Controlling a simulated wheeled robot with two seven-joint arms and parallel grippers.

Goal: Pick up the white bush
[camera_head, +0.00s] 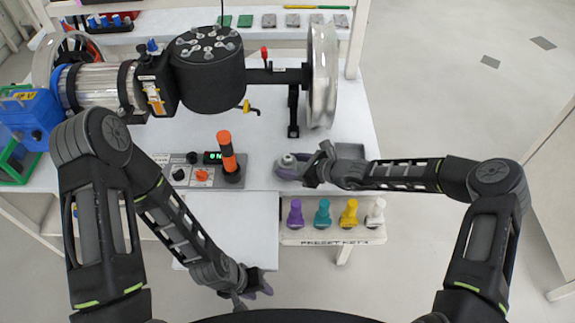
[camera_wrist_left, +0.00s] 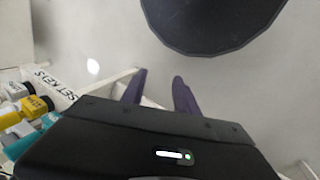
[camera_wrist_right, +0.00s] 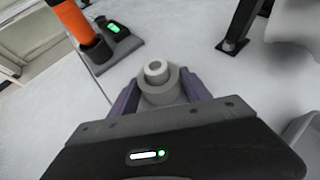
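The white bush (camera_wrist_right: 157,72) is a small stepped ring, pale on top with a wider grey lower part. In the head view the bush (camera_head: 288,159) is on the white table, right of the orange-topped post. My right gripper (camera_head: 291,166) is at table height around it. In the right wrist view the right gripper's purple fingers (camera_wrist_right: 160,92) stand on both sides of the bush, very close to it. I cannot tell whether they press on it. My left gripper (camera_head: 252,287) is low, in front of the table. Its fingers (camera_wrist_left: 158,84) are apart with nothing between them.
A control box (camera_head: 203,175) with an orange-topped post (camera_head: 228,155) stands left of the bush. A black drum and shaft assembly (camera_head: 208,68) with a metal disc (camera_head: 322,75) lies behind. A rack of coloured keys (camera_head: 335,236) is at the table front. A lower white panel (camera_head: 230,225) is clear.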

